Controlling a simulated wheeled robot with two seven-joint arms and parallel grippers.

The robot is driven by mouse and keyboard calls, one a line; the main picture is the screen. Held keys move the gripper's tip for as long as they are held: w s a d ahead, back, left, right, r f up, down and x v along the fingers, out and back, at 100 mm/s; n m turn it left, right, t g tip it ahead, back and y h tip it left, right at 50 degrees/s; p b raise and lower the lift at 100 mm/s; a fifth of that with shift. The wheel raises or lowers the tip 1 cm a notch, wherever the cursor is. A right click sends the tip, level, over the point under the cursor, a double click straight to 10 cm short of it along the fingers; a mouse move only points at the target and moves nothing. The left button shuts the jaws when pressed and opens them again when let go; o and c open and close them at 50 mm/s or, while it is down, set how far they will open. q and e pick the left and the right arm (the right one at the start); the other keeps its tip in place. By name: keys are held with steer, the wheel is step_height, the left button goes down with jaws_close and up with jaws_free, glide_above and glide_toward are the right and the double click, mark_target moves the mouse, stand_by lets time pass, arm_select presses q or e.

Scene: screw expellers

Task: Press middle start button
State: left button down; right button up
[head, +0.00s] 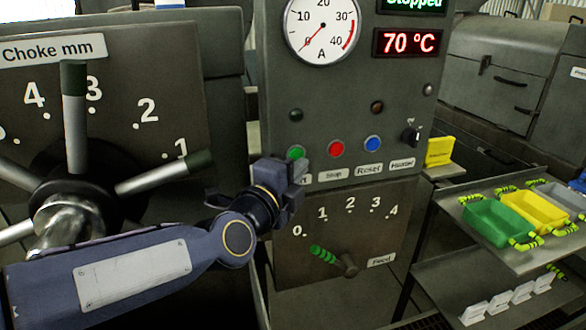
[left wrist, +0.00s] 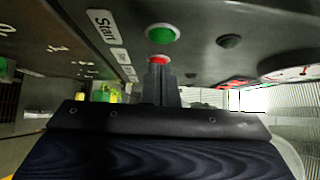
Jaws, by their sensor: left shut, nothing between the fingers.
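The green start button (head: 296,152) is on the grey control panel, at the left of a row with a red button (head: 336,148) and a blue button (head: 373,143). My left gripper (head: 299,171) is shut and empty, with its tip just below the green button and over part of its "Start" label. In the left wrist view the green button (left wrist: 162,33) is clear of the fingers (left wrist: 159,70). The red button (left wrist: 158,61) shows just beyond the fingertips, partly hidden. I cannot tell whether the tip touches the panel. My right gripper is not in view.
A display (head: 414,4) reads "Stopped" and another (head: 407,42) reads 70 °C. A feed lever (head: 330,257) sits below the buttons. A choke wheel (head: 75,170) stands at left. Coloured trays (head: 535,210) lie on a shelf at right.

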mark_target(296, 154)
arm_select(q)
steer(key=shift+w+a+b, duration=0.15)
steer(key=shift+w+a, duration=0.1)
steer(key=shift+w, duration=0.35)
steer(key=shift+w+a+b, duration=0.15)
steer(key=shift+w+a, duration=0.1)
steer(key=shift+w, duration=0.35)
